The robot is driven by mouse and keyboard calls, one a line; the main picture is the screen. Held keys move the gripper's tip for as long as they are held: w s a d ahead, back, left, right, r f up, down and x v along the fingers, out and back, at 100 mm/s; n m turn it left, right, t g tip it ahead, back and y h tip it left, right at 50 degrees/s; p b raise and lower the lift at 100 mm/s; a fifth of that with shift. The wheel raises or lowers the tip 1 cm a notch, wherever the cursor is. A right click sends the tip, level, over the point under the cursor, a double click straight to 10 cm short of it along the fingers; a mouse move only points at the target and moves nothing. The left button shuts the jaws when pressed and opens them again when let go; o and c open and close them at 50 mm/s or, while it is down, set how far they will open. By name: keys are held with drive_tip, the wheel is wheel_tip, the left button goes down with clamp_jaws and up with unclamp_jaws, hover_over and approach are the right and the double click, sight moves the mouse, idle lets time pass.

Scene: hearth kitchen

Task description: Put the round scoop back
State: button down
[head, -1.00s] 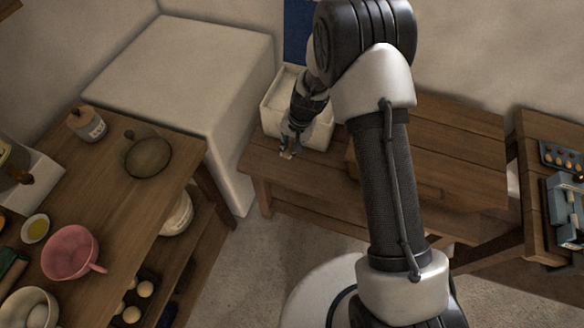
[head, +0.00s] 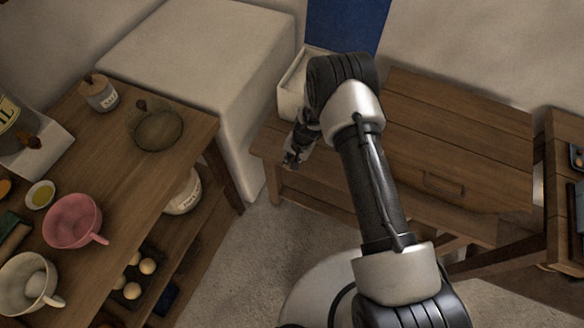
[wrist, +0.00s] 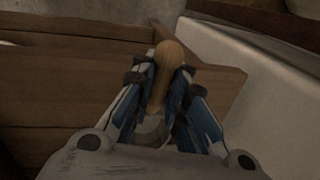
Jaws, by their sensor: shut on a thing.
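My gripper (head: 292,160) is shut on the round scoop. In the wrist view, the scoop's light wooden handle (wrist: 172,62) stands up between the blue-lined fingers (wrist: 172,95). A pale, rounded part shows low between the fingers, mostly hidden by them and my wrist. In the head view the gripper is over the left end of the wooden bench (head: 275,150), in front of the white bin (head: 290,100). The scoop is too small and hidden to make out there.
The blue lid (head: 346,25) stands up behind the bin. A pale block (head: 205,50) is left of the bench. The left table (head: 120,190) holds a pink cup (head: 72,220), a lidded jar (head: 100,93) and a dark round sieve-like thing (head: 157,128). Floor (head: 265,230) between is clear.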

drive_tip(key=shift+d+b+x, duration=0.2)
drive_tip(key=shift+b+x, duration=0.1)
drive_tip(key=shift+x, duration=0.7)
drive_tip(key=shift+d+b+x, duration=0.2)
drive_tip(key=shift+b+x, duration=0.1)
drive_tip(key=shift+x, duration=0.7)
drive_tip(key=shift+s+f, duration=0.15)
drive_tip(key=shift+f, duration=0.05)
drive_tip(key=shift+f+b, duration=0.15)
drive_tip(key=shift+b, duration=0.15)
drive_tip(key=c, duration=1.8)
unclamp_jaws()
drive_tip(key=shift+c, duration=0.2)
drive_tip(key=w+p+v, duration=0.1)
drive_tip(key=p+v, duration=0.3)
drive_tip(key=v, duration=0.8)
drive_tip(key=shift+s+r, duration=0.25)
drive_tip(key=shift+s, duration=0.15)
